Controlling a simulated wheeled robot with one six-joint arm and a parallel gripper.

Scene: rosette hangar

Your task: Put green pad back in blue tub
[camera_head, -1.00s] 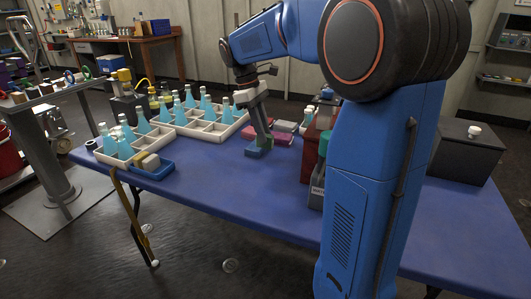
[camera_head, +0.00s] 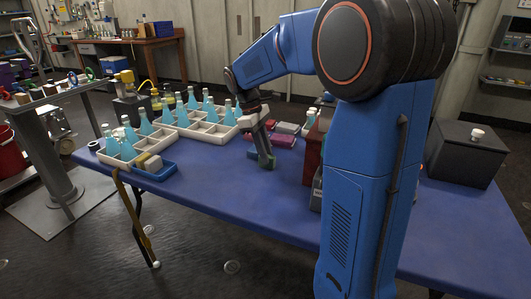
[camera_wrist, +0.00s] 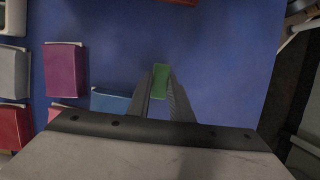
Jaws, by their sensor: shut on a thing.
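My gripper (camera_head: 266,160) points down over the blue table in the head view. In the wrist view its two fingers (camera_wrist: 160,92) are closed on a small green pad (camera_wrist: 160,79). The green pad also shows at the fingertips in the head view (camera_head: 268,164), low over the table; I cannot tell whether it touches the surface. The blue tub (camera_head: 166,173) is a shallow tray near the table's left front edge, well left of my gripper. It holds a cream block (camera_head: 152,164) and a yellowish one (camera_head: 142,158).
White divided crates (camera_head: 212,137) with several blue flasks stand behind the tub. A blue pad (camera_wrist: 110,101), a purple pad (camera_wrist: 65,70), a grey pad (camera_wrist: 14,73) and a red pad (camera_wrist: 15,126) lie near my gripper. A dark box (camera_head: 467,155) stands at right. The table's front middle is clear.

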